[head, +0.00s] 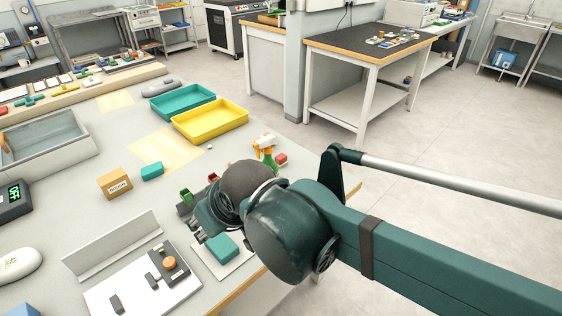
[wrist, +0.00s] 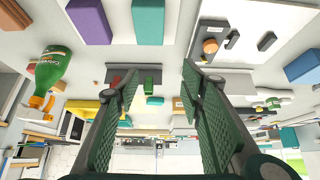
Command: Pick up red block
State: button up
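A small red block (head: 281,159) lies on the table beside the spray bottle (head: 264,147), beyond my gripper in the head view. Another small red piece (head: 213,178) stands near a green piece (head: 186,197) by a dark bar; both show in the wrist view as red (wrist: 116,80) and green (wrist: 149,83) shapes, the red one partly behind a finger. I cannot tell whether the red block itself is in the wrist view. My gripper (wrist: 160,75) is open, with nothing between its fingers. In the head view it is partly hidden behind my own arm.
A teal block (head: 222,247) lies on a white sheet close to my gripper. A purple block (wrist: 90,21) shows in the wrist view. A yellow tray (head: 209,138), a teal tray (head: 182,116) and a cardboard box (head: 114,183) stand farther away. A white control panel (head: 130,297) is at the front.

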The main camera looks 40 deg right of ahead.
jog(key=w+d+r+m+g+p, duration=0.2)
jog(key=w+d+r+m+p, duration=0.2)
jog(key=w+d+r, duration=0.5)
jog(key=m+g+p, duration=0.5)
jog(key=m+p, duration=0.5)
jog(key=m, duration=0.4)
send_over(282, 155)
notch_tip(282, 155, down, 4)
notch_tip(282, 155, down, 13)
jog(key=shift+s+r, duration=0.1)
jog(key=shift+f, duration=0.6)
jog(key=shift+f, duration=1.3)
